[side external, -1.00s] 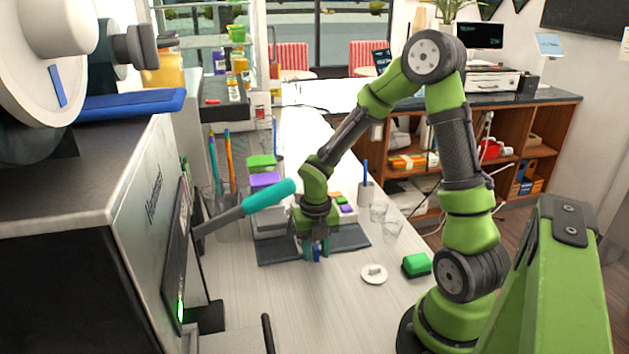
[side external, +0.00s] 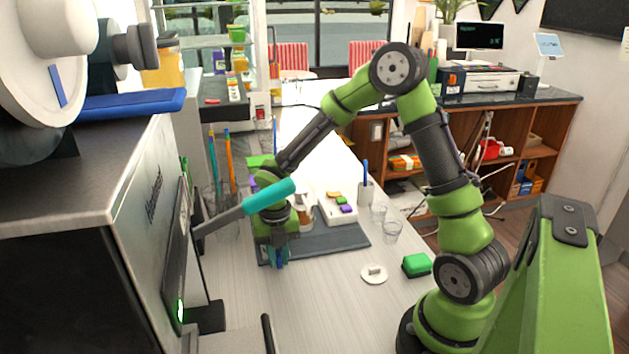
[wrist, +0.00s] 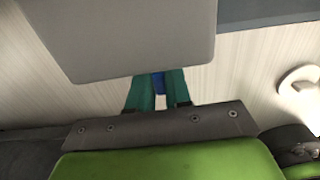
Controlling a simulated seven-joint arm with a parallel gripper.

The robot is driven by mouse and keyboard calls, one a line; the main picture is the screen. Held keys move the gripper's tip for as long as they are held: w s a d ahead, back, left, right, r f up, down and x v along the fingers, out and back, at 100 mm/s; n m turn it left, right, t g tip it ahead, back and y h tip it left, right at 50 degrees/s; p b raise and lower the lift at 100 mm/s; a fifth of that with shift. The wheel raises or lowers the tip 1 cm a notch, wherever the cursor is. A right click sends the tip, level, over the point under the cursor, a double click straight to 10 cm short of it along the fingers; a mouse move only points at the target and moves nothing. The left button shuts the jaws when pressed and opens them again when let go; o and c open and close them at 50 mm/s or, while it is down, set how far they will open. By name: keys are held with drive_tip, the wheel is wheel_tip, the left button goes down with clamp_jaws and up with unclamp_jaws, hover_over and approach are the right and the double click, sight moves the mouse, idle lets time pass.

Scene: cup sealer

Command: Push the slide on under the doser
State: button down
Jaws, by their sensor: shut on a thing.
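My gripper (side external: 278,263) is low over the counter, at the front left edge of a dark mat. In the wrist view its teal fingers (wrist: 157,92) are closed around a small blue piece (wrist: 158,83). I cannot tell whether this piece belongs to the slide. A large smooth grey plate (wrist: 140,35) fills the top of the wrist view and hides what lies past the fingertips. I cannot clearly pick out the slide or the doser; my arm covers part of the area behind the gripper.
The sealer's teal-handled lever (side external: 268,196) reaches out close above my gripper, from the large machine (side external: 150,215) at left. A white box with coloured blocks (side external: 337,208) stands on the dark mat (side external: 335,240).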

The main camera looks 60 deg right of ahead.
drive_tip(key=shift+w+a, duration=0.25)
drive_tip(key=shift+w, duration=0.1)
drive_tip(key=shift+r, duration=0.1)
drive_tip(key=c, duration=1.1)
unclamp_jaws()
drive_tip(key=shift+c, duration=0.2)
drive_tip(key=shift+r, duration=0.1)
wheel_tip(320, 180, up, 17)
drive_tip(key=shift+f, duration=0.2)
drive_tip(key=shift+s+d, duration=0.1)
